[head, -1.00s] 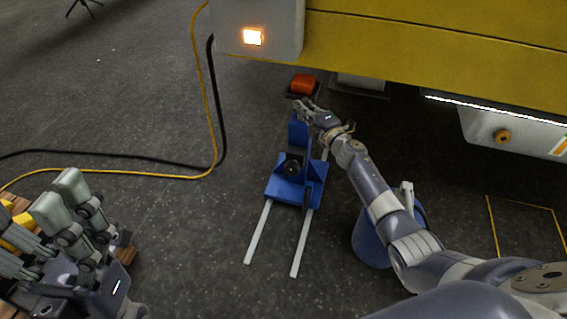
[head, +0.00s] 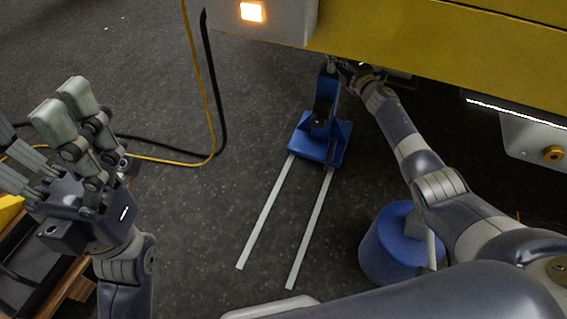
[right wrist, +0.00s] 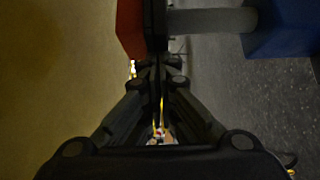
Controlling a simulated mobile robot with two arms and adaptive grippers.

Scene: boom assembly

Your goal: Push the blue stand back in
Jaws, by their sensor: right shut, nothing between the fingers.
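The blue stand (head: 318,143) stands on two pale rails (head: 310,230) on the floor, at their far end, close to the yellow boom (head: 430,55). Its upright part reaches up toward the boom's lower edge. My right gripper (head: 338,68) is at the top of the stand, partly hidden beneath the boom edge. In the right wrist view its fingers (right wrist: 155,50) are shut with nothing between them. A blue part of the stand (right wrist: 285,30) and a grey bar (right wrist: 210,20) lie to their right. My left gripper (head: 45,125) is open and empty at the left.
A blue round container (head: 385,250) stands right of the rails, beside my right arm. Yellow and black cables (head: 205,100) run along the floor at left. A wooden crate (head: 75,280) is at lower left. A red block (right wrist: 130,28) is beside the right fingers.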

